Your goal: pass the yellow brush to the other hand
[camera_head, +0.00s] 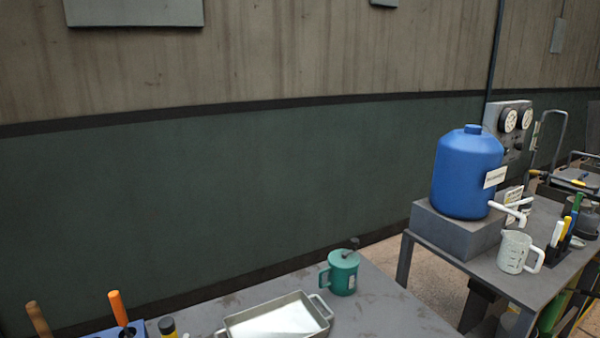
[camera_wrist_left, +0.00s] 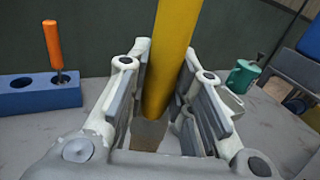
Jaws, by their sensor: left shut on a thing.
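In the left wrist view, the yellow brush (camera_wrist_left: 172,62) shows as a thick yellow shaft that runs up out of the picture. My left gripper (camera_wrist_left: 167,88) is shut on it, with a finger on each side. The brush's upper end is out of that view. My right gripper is in neither view.
A blue block with holes (camera_wrist_left: 40,95) holds an orange-handled tool (camera_wrist_left: 53,45). A metal tray (camera_head: 318,312) and a green mug (camera_head: 343,272) stand on the near table. A second table at right carries a blue tank (camera_head: 465,175) and a measuring jug (camera_head: 514,252).

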